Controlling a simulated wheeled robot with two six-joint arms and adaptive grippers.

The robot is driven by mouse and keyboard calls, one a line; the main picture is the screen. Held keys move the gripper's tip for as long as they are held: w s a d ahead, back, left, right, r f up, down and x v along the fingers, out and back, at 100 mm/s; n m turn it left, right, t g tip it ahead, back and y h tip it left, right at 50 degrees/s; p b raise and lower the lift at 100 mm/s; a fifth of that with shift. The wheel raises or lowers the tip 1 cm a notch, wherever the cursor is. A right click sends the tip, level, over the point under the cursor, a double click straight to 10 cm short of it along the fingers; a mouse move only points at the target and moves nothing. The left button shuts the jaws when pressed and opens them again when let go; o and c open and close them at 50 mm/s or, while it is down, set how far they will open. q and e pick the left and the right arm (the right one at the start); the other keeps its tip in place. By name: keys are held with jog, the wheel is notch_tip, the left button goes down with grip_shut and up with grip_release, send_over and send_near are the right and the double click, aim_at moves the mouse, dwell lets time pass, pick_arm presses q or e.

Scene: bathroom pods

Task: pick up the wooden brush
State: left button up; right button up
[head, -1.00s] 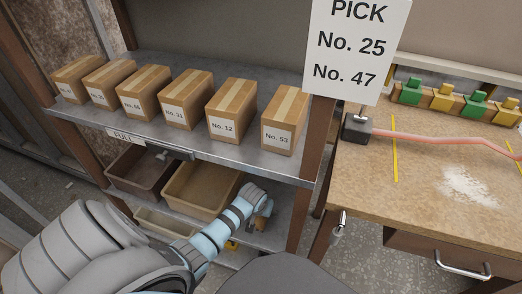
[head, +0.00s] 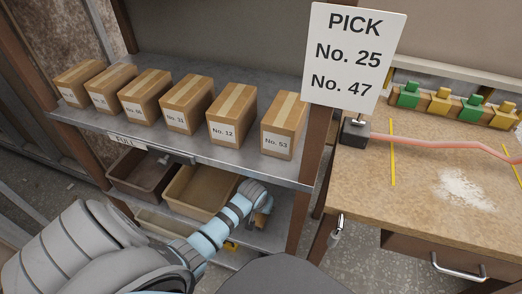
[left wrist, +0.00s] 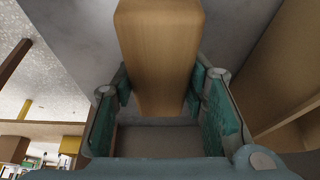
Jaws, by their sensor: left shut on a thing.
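The wooden brush (left wrist: 160,50) shows in the left wrist view as a smooth tan wooden block between my fingers; its bristles are not visible. My left gripper (left wrist: 159,92) is shut on it, with a green-padded finger on each side. In the head view my left gripper (head: 262,207) is at the lower shelf, right of the tan bin, and only a small part of the brush shows beside it. I cannot tell whether the brush still touches the shelf. My right gripper is not in view.
Several numbered cardboard boxes (head: 232,117) stand on the upper metal shelf (head: 190,146), above my left gripper. A tan bin (head: 200,190) and a brown bin (head: 140,178) sit below. A wooden shelf post (head: 303,215) is close on the right, before the workbench (head: 410,200).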

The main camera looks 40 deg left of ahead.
pick_arm(q)
jog(key=s+d+p, duration=0.1)
jog(key=s, duration=0.2)
jog(key=s+d+r+p, duration=0.1)
jog(key=s, duration=0.1)
jog(key=s+d+p, duration=0.1)
jog(key=s+p, duration=0.1)
jog(key=s, duration=0.1)
jog(key=shift+s+d+r, duration=0.1)
jog(key=shift+s+r, duration=0.1)
jog(key=shift+s, duration=0.15)
jog(key=s+d+p, duration=0.2)
jog(key=s+d, duration=0.1)
jog(key=s, duration=0.5)
jog(key=shift+s+f, duration=0.15)
jog(key=shift+f, duration=0.05)
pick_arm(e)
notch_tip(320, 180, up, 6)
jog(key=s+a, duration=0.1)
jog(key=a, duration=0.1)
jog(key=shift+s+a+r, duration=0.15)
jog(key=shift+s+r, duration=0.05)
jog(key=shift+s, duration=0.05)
pick_arm(q)
jog(key=o, duration=0.7)
jog(key=c, duration=0.5)
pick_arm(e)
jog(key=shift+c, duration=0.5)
